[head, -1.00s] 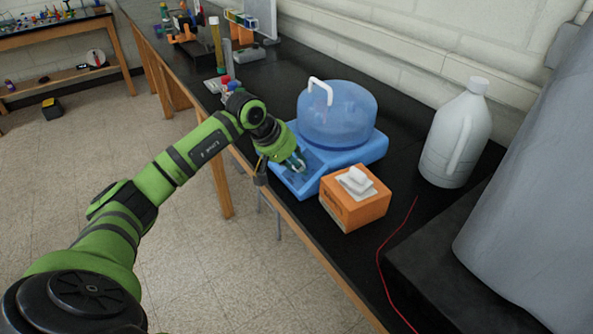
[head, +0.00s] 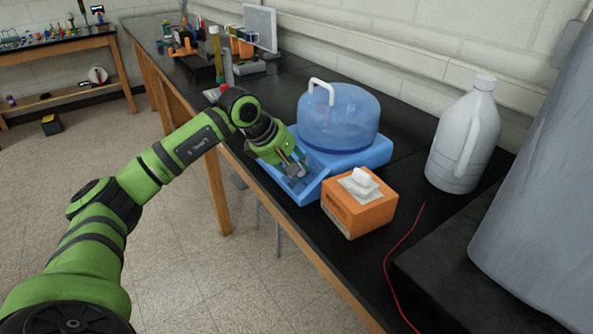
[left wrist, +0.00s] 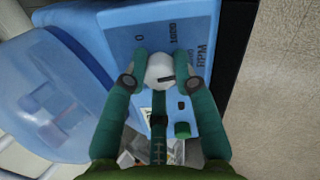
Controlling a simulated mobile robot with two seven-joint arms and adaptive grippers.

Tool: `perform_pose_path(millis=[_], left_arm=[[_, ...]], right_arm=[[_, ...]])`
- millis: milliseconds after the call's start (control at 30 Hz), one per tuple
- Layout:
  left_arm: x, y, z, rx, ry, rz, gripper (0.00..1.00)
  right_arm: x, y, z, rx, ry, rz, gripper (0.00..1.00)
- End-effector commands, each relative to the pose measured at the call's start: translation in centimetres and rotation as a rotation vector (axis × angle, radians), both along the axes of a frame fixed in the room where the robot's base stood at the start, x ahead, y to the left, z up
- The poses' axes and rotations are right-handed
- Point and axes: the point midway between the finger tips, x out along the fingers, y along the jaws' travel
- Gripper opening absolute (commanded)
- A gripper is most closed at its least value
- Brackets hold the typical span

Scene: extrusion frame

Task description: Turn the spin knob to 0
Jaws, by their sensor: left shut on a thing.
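A blue machine (head: 350,158) with a clear domed lid (head: 338,120) and a white handle stands on the black bench. Its sloping front panel shows in the left wrist view (left wrist: 130,35), with "0", "1000" and "RPM" printed around the spin knob (left wrist: 160,70). The knob is round and pale grey with a short dark mark. My left gripper (head: 297,170) is over this panel. In the left wrist view its two green fingers (left wrist: 159,74) are closed on opposite sides of the knob. My right gripper is in no view.
An orange tissue box (head: 358,205) stands close to the machine's right. A white jug (head: 463,140) is farther right, and a red wire (head: 403,245) lies on the bench (head: 330,243). Behind are several tools. A green button (left wrist: 182,130) is near the knob.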

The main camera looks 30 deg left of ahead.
Motion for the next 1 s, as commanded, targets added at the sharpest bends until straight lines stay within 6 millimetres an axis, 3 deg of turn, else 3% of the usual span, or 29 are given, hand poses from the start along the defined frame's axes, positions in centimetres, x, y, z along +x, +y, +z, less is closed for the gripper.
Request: perform_pose_path(millis=[1000], left_arm=[[-0.1,0.0,0.0,-0.484,0.196,0.813,0.00]], right_arm=[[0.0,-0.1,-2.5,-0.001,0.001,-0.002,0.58]])
